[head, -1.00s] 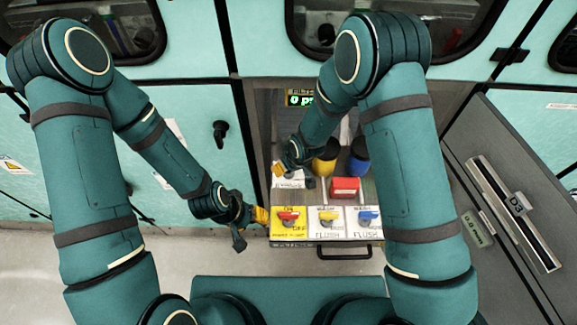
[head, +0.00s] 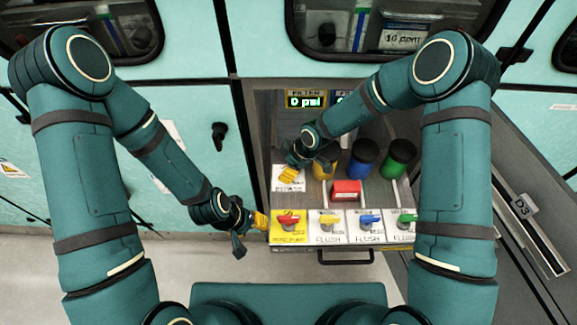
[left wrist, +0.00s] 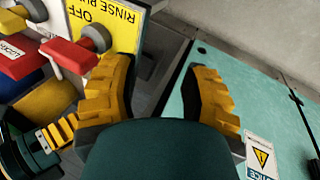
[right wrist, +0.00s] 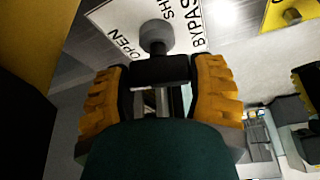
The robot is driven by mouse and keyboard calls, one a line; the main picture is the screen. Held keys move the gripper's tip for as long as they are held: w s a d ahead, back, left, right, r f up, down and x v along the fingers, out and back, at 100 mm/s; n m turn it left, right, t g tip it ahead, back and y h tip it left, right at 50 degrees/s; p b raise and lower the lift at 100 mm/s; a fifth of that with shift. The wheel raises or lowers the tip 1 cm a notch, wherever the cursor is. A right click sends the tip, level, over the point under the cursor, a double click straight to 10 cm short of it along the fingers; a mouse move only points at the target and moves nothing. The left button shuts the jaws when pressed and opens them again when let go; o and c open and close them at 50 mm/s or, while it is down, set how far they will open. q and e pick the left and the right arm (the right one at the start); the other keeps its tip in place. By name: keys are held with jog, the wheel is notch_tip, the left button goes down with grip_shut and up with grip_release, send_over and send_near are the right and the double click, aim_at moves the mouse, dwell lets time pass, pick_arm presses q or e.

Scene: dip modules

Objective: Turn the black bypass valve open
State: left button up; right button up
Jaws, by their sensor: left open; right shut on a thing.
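The black bypass valve handle (right wrist: 160,70) sits between the yellow fingers of my right gripper (right wrist: 160,92), which is shut on it. Its grey hub (right wrist: 156,37) stands on a white plate (right wrist: 184,12) marked OPEN, SHUT and BYPASS. I cannot tell for sure which mark the handle points to. In the head view my right gripper (head: 289,174) hides the handle above the bypass plate (head: 288,187). My left gripper (head: 259,220) is open and empty, left of the red valve (head: 288,218) on its yellow plate. The left wrist view shows its spread fingers (left wrist: 158,95).
Yellow (head: 330,218), blue (head: 369,219) and green (head: 405,219) valves line the drawer front. A red block (head: 346,187) and yellow, blue (head: 363,160) and green (head: 398,160) canisters stand behind. A display (head: 306,101) reads 0 psi. An open grey panel (head: 525,215) is at right.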

dwell(0.4)
jog(key=o, duration=1.2)
jog(key=v, duration=1.2)
jog(key=shift+d, duration=0.1)
